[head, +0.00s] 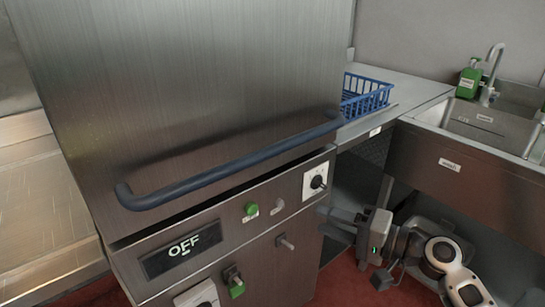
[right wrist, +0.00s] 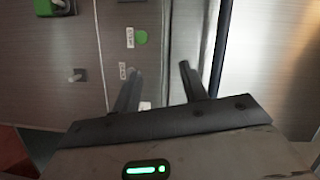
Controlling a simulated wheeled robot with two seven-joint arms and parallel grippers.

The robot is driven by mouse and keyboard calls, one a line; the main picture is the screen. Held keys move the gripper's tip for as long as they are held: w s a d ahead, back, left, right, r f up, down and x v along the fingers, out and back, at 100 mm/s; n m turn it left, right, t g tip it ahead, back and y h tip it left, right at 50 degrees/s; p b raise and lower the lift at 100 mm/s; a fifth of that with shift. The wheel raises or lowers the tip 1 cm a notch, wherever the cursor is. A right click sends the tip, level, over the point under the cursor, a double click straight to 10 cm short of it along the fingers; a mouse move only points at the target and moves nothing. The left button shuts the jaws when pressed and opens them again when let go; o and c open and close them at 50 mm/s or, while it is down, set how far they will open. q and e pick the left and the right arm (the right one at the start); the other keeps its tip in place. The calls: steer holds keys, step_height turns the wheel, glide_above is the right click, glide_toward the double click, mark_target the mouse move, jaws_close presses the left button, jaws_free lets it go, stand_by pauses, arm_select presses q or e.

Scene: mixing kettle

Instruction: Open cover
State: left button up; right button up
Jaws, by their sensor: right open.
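The cover (head: 200,70) is a large brushed-steel panel at the front of the machine, and it is lowered. A dark blue bar handle (head: 230,165) runs along its lower edge. A narrow dark gap shows between the cover and the control panel below. My right gripper (head: 322,220) is open and empty, right of the control panel and below the handle's right end. In the right wrist view, its two fingers (right wrist: 160,80) point at the machine front. There the handle (right wrist: 221,45) stands as a dark bar right of the fingers, outside them. My left gripper is out of view.
The control panel has an OFF display (head: 182,250), a green button (head: 251,209) and a rotary knob (head: 316,182). A blue basket (head: 366,96) stands on the counter at right, near a sink (head: 480,125) with a green bottle (head: 469,80). Red floor shows below.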

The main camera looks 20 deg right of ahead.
mark_target(280, 152)
step_height(280, 152, up, 8)
steer(key=d+r+t+y, duration=0.1)
steer(key=d+y, duration=0.2)
steer(key=shift+m, duration=0.4)
steer(key=p+x, duration=0.1)
steer(key=x, duration=0.4)
steer(key=p+x, duration=0.2)
steer(key=x, duration=0.3)
steer(key=p+x, duration=0.1)
steer(key=x, duration=0.4)
steer(key=shift+w+f, duration=0.2)
steer(key=shift+w, duration=0.1)
steer(key=shift+w+a, duration=0.15)
steer(key=shift+a, duration=0.05)
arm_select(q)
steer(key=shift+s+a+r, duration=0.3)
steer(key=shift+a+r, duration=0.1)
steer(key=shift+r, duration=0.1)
arm_select(e)
steer(key=shift+w+a, duration=0.1)
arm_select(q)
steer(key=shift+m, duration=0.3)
arm_select(e)
steer(key=shift+c, duration=0.3)
jaws_close()
steer(key=shift+r, duration=0.1)
